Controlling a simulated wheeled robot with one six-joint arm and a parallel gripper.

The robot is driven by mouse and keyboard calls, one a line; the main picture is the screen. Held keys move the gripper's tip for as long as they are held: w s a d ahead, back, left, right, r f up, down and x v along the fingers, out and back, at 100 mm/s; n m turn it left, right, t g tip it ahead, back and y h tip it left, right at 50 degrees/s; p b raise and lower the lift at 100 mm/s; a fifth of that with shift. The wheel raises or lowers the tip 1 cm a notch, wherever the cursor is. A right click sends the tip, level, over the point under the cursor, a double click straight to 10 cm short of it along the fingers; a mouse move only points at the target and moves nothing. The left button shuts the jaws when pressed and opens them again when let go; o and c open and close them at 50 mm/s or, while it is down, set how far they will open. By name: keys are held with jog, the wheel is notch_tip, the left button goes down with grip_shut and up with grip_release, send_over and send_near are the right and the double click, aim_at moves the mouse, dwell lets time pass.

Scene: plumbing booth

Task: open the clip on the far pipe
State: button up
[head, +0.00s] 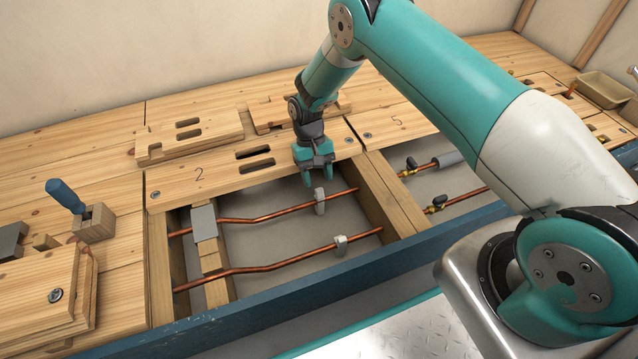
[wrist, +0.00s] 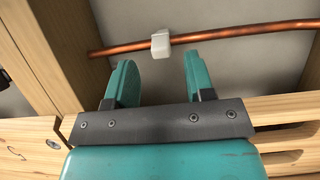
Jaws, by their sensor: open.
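The far copper pipe (head: 262,216) runs across the open floor bay, with a small pale grey clip (head: 319,200) on it towards the right. In the wrist view the clip (wrist: 160,46) sits around the far pipe (wrist: 232,33), just beyond the space between my fingertips. I cannot tell whether the clip is open or shut. My gripper (head: 318,179) is open and empty, pointing down above the bay at its back edge, close to the clip but apart from it. The teal fingers (wrist: 158,72) straddle the clip's position in the wrist view.
A near copper pipe (head: 265,269) with its own grey clip (head: 340,245) runs in front. A grey plate (head: 204,222) covers part of the far pipe at the left. Wooden joists (head: 391,203) bound the bay. Board 2 (head: 220,177) lies behind it. A blue-handled tool (head: 65,196) stands left.

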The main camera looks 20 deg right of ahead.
jog(key=p+v, duration=0.4)
jog(key=v, duration=0.8)
jog(key=shift+r, duration=0.3)
jog(key=t+p, duration=0.3)
jog(key=t, duration=0.2)
send_near(319, 189)
notch_tip(319, 189, down, 10)
jog(key=b, duration=0.8)
jog(key=shift+f+b, duration=0.2)
jog(key=shift+b, duration=0.15)
grip_shut()
